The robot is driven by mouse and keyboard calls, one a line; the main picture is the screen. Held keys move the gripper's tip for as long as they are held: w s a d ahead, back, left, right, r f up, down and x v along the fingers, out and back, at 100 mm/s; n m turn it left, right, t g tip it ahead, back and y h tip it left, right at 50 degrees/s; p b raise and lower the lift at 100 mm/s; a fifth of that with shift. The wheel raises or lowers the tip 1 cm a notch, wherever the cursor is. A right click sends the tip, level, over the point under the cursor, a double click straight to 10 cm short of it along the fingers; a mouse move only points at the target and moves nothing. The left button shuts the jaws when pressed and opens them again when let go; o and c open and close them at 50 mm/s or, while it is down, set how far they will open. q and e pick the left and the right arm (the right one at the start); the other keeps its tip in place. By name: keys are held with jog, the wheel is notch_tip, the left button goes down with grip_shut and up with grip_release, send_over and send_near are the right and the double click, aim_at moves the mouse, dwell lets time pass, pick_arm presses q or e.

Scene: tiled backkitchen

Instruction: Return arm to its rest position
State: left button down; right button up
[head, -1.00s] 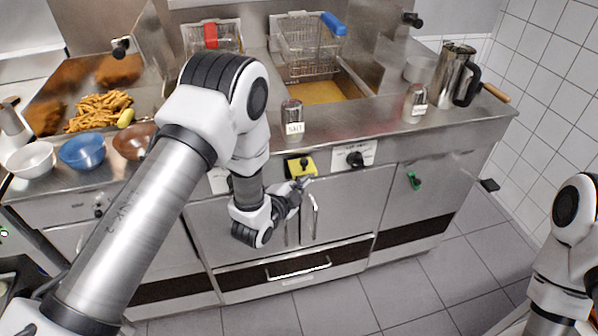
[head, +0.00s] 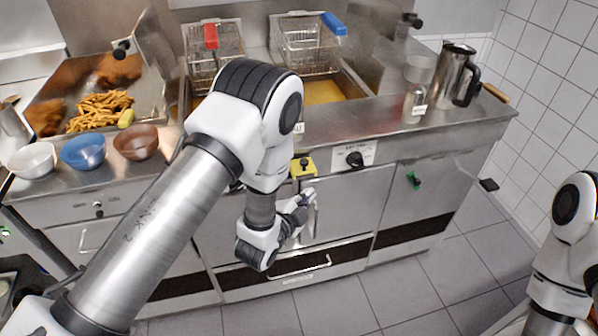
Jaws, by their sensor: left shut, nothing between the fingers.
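My left arm reaches in from the lower left and bends down in front of the fryer cabinet. My left gripper (head: 304,200) is small in view, in front of the cabinet doors below the yellow-plated knob (head: 303,167). It is shut and holds nothing. It looks close to a door handle, but I cannot tell whether they touch. Part of my right arm shows at the right edge; its gripper is out of the picture.
The steel counter holds a white bowl (head: 33,160), a blue bowl (head: 83,151), a brown bowl (head: 136,142), fries (head: 100,110), a shaker (head: 414,104) and a steel jug (head: 452,75). Fryer baskets (head: 308,45) stand behind. The tiled floor (head: 400,295) at front right is clear.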

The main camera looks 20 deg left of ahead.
dwell(0.4)
pick_arm(q)
jog(key=s+a+f+n+g+y, duration=0.2)
jog(key=s+a+f+n+g, duration=0.35)
jog(key=s+f, duration=0.75)
jog(key=s+a+f+n+g, duration=0.1)
jog(key=s+n+g, duration=0.3)
jog(key=s, duration=0.6)
jog(key=s+a+f+n+g, duration=0.1)
jog(key=s+f+n+g, duration=0.3)
jog(key=s, duration=0.6)
jog(key=shift+a+n+g, duration=0.35)
jog(key=shift+g, duration=0.6)
jog(key=shift+s, duration=0.1)
jog(key=shift+y, duration=0.3)
